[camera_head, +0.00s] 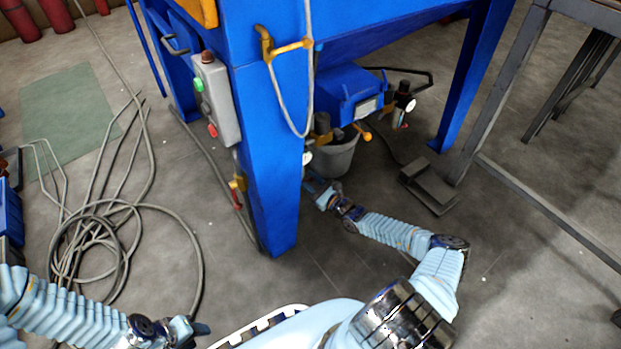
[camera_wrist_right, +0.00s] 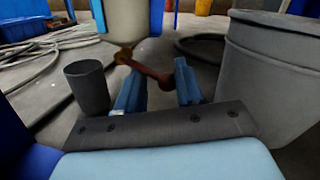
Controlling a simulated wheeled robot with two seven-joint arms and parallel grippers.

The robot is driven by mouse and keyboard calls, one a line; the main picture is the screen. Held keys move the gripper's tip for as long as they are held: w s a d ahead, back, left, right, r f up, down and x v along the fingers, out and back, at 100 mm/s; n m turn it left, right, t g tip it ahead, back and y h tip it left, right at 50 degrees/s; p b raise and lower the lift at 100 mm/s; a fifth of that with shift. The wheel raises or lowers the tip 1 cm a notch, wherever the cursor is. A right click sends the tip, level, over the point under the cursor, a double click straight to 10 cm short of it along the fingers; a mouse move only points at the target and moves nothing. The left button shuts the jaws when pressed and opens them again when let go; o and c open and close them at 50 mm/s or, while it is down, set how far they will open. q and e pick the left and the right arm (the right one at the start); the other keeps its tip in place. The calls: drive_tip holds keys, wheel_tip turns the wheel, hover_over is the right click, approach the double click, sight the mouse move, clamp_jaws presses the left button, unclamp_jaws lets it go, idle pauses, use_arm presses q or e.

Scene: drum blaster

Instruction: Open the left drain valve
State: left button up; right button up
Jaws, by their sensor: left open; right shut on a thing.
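In the right wrist view, a pale cylindrical bowl (camera_wrist_right: 127,20) hangs with a red-brown valve lever (camera_wrist_right: 150,70) at its lower end. The lever slants down to the right, between the two blue fingers of my right gripper (camera_wrist_right: 158,88), which is shut on it. In the head view, my right gripper (camera_head: 314,183) is low behind the blue leg, beside the grey bucket (camera_head: 335,158). The leg partly hides it, and the lever cannot be made out there. My left gripper (camera_head: 197,328) is open and empty at the bottom left, far from the valve.
The blue machine leg (camera_head: 268,170) stands left of my right gripper. A dark cup (camera_wrist_right: 87,87) stands left of the fingers in the wrist view. A metal pedal (camera_head: 428,188) lies on the floor to the right. Coiled hoses (camera_head: 95,235) lie at left.

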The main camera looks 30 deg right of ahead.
drive_tip(key=m, duration=0.1)
drive_tip(key=a+m, duration=0.1)
drive_tip(key=m, duration=0.1)
drive_tip(key=shift+f+t, duration=0.2)
drive_tip(key=shift+t, duration=0.1)
drive_tip(key=m, duration=0.2)
drive_tip(key=a+m+h, duration=0.1)
drive_tip(key=m, duration=0.1)
drive_tip(key=shift+f+t, duration=0.35)
drive_tip(key=shift+t, duration=0.05)
drive_tip(key=m, duration=0.2)
drive_tip(key=a+m+h, duration=0.1)
drive_tip(key=m, duration=0.2)
drive_tip(key=m+h, duration=0.1)
drive_tip(key=m, duration=0.1)
drive_tip(key=shift+a+f+m+t+p, duration=0.25)
drive_tip(key=shift+m+t+p, duration=0.05)
drive_tip(key=shift+t+p, duration=0.1)
drive_tip(key=o, duration=1)
drive_tip(key=shift+c, duration=0.2)
drive_tip(key=shift+o, duration=0.4)
drive_tip(key=shift+s+a+f, duration=0.1)
drive_tip(key=shift+a, duration=0.05)
drive_tip(key=p+v, duration=0.1)
drive_tip(key=v, duration=1.2)
drive_tip(key=shift+s+p, duration=0.3)
drive_tip(key=shift+s, duration=0.15)
